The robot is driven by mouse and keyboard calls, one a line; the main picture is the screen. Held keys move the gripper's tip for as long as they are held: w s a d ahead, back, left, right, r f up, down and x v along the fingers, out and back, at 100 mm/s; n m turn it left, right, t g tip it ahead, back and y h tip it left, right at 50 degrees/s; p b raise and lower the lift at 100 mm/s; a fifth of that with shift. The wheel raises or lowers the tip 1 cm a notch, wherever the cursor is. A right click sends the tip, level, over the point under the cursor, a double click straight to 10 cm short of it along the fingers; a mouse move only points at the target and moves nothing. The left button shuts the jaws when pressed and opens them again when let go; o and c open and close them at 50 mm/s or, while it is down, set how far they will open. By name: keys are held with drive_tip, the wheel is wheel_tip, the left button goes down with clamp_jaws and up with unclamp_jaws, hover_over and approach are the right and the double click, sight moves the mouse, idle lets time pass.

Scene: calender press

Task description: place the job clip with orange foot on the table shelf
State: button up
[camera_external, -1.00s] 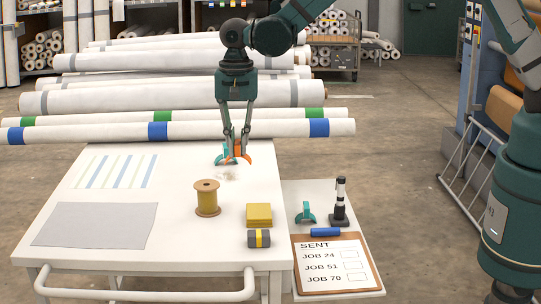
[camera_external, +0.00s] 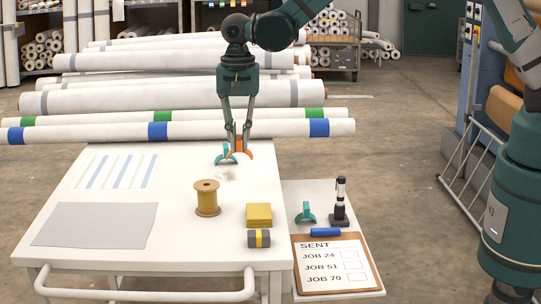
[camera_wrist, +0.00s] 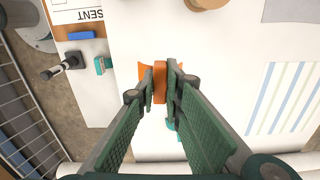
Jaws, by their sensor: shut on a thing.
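The orange-footed job clip (camera_external: 246,151) is an orange arch at the far right part of the white table. My gripper (camera_external: 238,148) points down and is shut on it; in the wrist view the orange clip (camera_wrist: 160,82) sits between the fingertips (camera_wrist: 160,76). The clip appears slightly above the tabletop. A teal clip (camera_external: 221,157) is right beside it on the left, partly behind my fingers; it shows in the wrist view (camera_wrist: 171,125). The table shelf (camera_external: 318,192) is the lower white surface at the table's right side.
The shelf carries another teal clip (camera_external: 306,214), a black-and-white pen-like tool on a stand (camera_external: 340,203) and a clipboard (camera_external: 335,264) marked SENT. The shelf's back part is clear.

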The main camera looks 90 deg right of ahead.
drive_tip(key=s+d+f+b, duration=0.1)
drive_tip(key=s+d+f, duration=0.3)
drive_tip(key=s, duration=0.4)
drive_tip(key=s+d+f+b, duration=0.2)
drive_tip(key=s+d+f, duration=0.2)
drive_tip(key=s, duration=0.4)
drive_tip(key=s+d+f+b, duration=0.2)
drive_tip(key=s+d+f, duration=0.2)
drive_tip(key=s, duration=0.5)
drive_tip(key=shift+d+f+n, duration=0.2)
drive_tip(key=shift+d+n, duration=0.2)
drive_tip(key=shift+d, duration=0.65)
drive_tip(key=shift+s, duration=0.1)
drive_tip(key=shift+f+b, duration=0.1)
drive_tip(key=shift+b, duration=0.2)
drive_tip(key=b, duration=0.2)
hover_over(318, 203)
drive_tip(key=shift+f, duration=3.05)
drive_tip(key=shift+f, duration=0.1)
drive_tip(key=shift+f+b, duration=0.35)
drive_tip(key=shift+f, duration=1.45)
drive_tip(key=shift+f, duration=0.15)
drive_tip(key=o, duration=0.8)
drive_tip(key=shift+c, duration=0.2)
